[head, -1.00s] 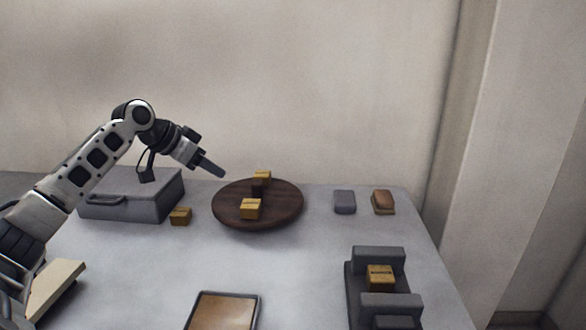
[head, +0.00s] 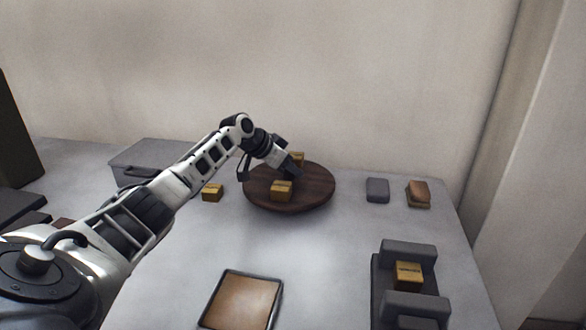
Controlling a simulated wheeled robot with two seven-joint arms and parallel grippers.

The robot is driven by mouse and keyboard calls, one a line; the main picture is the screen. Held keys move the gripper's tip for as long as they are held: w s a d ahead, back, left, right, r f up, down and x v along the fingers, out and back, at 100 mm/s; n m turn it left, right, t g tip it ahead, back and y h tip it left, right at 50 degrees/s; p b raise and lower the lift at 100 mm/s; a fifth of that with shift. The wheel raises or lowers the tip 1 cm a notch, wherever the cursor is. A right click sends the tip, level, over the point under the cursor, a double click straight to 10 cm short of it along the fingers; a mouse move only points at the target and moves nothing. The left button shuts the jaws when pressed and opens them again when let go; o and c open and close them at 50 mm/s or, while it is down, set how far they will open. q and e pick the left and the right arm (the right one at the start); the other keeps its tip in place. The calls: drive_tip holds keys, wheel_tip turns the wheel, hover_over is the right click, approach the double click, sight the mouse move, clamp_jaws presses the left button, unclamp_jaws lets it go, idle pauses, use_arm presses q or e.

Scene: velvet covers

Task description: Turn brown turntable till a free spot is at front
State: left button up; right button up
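The brown turntable (head: 318,192) is a round dark wooden disc at the back middle of the table. One yellow-brown box (head: 281,190) sits on its front part, slightly left of the middle. Another yellow-brown box (head: 297,157) sits at its back, partly hidden by my gripper. My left gripper (head: 296,171) reaches over the turntable from the left, its dark fingers over the middle. I cannot tell whether they touch anything or are open. The turntable's centre is hidden behind the gripper. My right gripper is not in view.
A grey case (head: 135,158) and a small yellow-brown box (head: 212,193) are left of the turntable. A grey block (head: 377,190) and a brown item (head: 418,194) are to its right. A brown tray (head: 242,300) and a grey holder (head: 408,250) with a box are nearer. The table between is clear.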

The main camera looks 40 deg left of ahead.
use_arm(q)
drive_tip(key=shift+w+d+f, duration=0.15)
drive_tip(key=shift+w+f, duration=0.35)
clamp_jaws()
